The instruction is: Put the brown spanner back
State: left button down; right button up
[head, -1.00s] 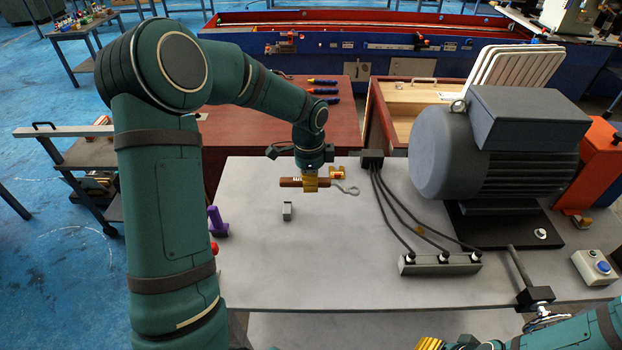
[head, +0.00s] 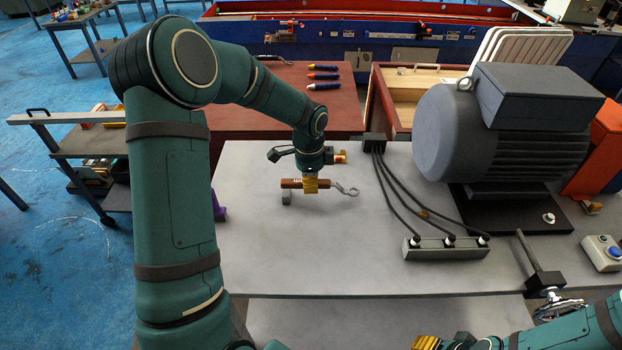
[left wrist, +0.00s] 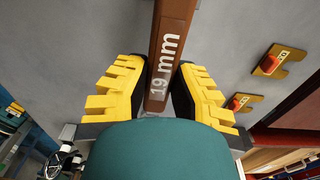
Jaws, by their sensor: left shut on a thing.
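The brown spanner (head: 291,183) has a brown handle and a bent grey metal end (head: 345,189) pointing right. My left gripper (head: 311,185) is shut on its handle and holds it roughly level over the grey bench (head: 320,250). Whether it touches the bench is unclear. In the left wrist view the handle (left wrist: 168,50), marked "19 mm", lies between the yellow fingers of the left gripper (left wrist: 158,90). A small grey block (head: 287,198) stands just below the handle's left end in the head view. My right gripper (head: 426,343) is cut off at the bottom edge.
A large grey motor (head: 500,130) stands on the right of the bench, with black cables running to a terminal strip (head: 445,247). A purple object (head: 218,208) is partly hidden by my left arm. The front middle of the bench is clear.

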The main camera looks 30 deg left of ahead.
pick_arm(q)
jog(key=shift+f+b, duration=0.65)
jog(key=shift+f, duration=0.45)
dwell(0.3)
jog(key=shift+r, duration=0.1)
jog(key=shift+c, duration=1.4)
grip_release()
jog(key=shift+r, duration=0.1)
jog(key=shift+a+r+p, duration=0.1)
jog(key=shift+r+p, duration=2.35)
jog(key=shift+r, duration=0.45)
notch_tip(320, 180, up, 12)
jog(key=shift+s+a, duration=0.15)
